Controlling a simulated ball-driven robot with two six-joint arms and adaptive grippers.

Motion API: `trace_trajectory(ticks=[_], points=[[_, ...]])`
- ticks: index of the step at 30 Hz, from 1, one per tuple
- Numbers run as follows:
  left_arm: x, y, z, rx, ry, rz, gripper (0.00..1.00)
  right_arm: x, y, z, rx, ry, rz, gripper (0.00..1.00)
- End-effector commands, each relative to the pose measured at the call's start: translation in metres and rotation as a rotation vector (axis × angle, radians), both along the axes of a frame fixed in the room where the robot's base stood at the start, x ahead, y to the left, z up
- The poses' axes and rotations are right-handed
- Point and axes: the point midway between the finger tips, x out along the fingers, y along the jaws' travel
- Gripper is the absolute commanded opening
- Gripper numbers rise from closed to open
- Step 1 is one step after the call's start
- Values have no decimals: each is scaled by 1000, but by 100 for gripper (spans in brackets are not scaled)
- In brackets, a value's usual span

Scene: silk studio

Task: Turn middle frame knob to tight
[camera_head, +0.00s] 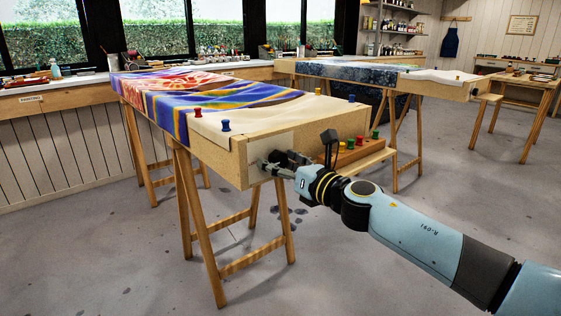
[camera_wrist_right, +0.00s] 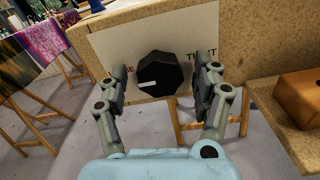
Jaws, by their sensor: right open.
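The black knob (camera_wrist_right: 160,75) sits on a pale plate (camera_wrist_right: 112,48) on the end of the near wooden frame (camera_head: 240,160). In the wrist view the knob is many-sided, with a light pointer mark at its lower left. Partly hidden red letters show left of it and "TIGHT" lettering, partly covered, at its upper right. My right gripper (camera_wrist_right: 161,86) is open, with one finger on each side of the knob; I cannot tell whether they touch it. In the head view the right gripper (camera_head: 268,165) is at the plate and largely covers the knob (camera_head: 277,158). My left gripper is not in view.
Painted silk (camera_head: 215,95) is stretched on the near frame, with blue and red pegs on top. A wooden ledge (camera_head: 366,158) with a peg block (camera_head: 345,153) stands right of my gripper. A second frame (camera_head: 390,75) stands behind. The floor in front is clear.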

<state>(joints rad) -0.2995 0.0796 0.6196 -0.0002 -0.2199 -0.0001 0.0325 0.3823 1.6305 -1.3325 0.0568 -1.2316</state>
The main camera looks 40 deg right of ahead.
Motion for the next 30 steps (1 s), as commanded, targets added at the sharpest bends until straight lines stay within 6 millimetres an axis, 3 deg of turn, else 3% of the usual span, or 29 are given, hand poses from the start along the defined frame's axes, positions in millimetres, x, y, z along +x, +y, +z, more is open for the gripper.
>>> trace_trajectory(ticks=[5,18,30], points=[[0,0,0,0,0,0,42,0,0,0,0,0,0,65],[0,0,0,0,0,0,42,-1,0,0,1,0,0,10],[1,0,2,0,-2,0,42,0,0,1,94,7,0,10]])
